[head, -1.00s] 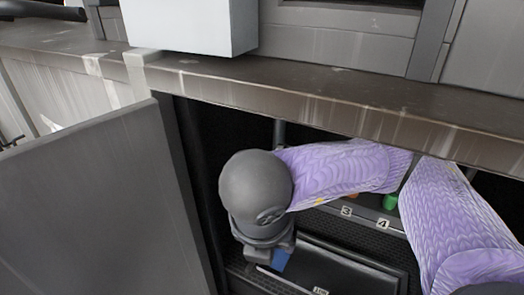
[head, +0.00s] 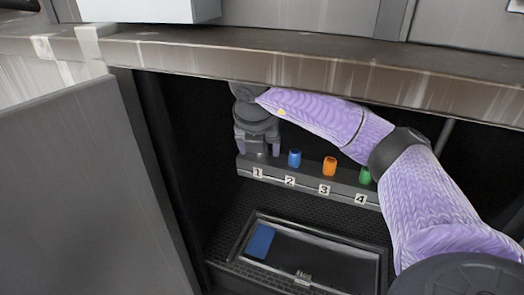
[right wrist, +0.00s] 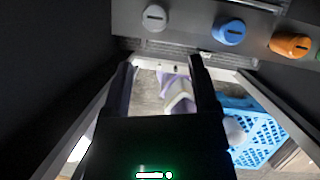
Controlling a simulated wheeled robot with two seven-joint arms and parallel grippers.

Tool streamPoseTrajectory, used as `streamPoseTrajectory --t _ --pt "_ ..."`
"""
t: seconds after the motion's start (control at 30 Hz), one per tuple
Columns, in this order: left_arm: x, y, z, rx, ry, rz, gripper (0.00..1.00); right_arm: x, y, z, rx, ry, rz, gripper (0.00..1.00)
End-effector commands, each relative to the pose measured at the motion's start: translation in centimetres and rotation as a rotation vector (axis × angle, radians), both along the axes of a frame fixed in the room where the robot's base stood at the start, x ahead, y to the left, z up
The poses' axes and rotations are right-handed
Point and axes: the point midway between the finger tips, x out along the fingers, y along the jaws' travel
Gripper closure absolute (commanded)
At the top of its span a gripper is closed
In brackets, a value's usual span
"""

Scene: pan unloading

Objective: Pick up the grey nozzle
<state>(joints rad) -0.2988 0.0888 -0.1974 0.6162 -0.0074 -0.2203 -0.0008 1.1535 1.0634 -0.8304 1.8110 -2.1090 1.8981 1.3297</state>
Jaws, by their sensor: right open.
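The grey nozzle (right wrist: 154,18) stands out from the rack at the top of the right wrist view, just beyond my fingertips and roughly in line with the gap between them. In the head view it cannot be made out clearly behind my gripper. My right gripper (right wrist: 161,62) is open and empty. In the head view my right gripper (head: 257,150) hangs inside the cabinet over the rack's left end, by label 1. My left gripper is not in view.
The numbered rack (head: 318,187) also holds a blue nozzle (head: 294,158), an orange nozzle (head: 330,166) and a green nozzle (head: 364,176). A black case (head: 330,268) with a blue block (head: 261,241) lies below. The counter edge (head: 300,65) is above; the cabinet door (head: 80,200) stands left.

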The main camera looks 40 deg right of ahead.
Motion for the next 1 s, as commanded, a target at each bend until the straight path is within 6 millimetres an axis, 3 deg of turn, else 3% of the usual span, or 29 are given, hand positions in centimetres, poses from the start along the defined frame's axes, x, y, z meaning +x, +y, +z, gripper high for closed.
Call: streamPoseTrajectory --t 0.17,0.3,0.53,0.9,1.0 --pt "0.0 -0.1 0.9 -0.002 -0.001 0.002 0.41 2.4 -2.7 -0.2 0.0 0.003 -0.004 0.23" --pt "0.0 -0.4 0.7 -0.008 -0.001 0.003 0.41 2.9 -3.2 -2.5 0.0 0.002 0.001 0.23" --pt "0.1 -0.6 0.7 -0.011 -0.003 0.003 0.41 2.9 -3.3 -2.8 -0.001 0.0 0.001 0.23" --pt "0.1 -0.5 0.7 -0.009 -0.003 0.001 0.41 2.9 -3.2 -2.8 -0.001 -0.001 0.0 0.99" --pt "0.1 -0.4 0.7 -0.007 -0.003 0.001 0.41 2.9 -3.2 -2.8 -0.001 -0.001 0.0 1.0"
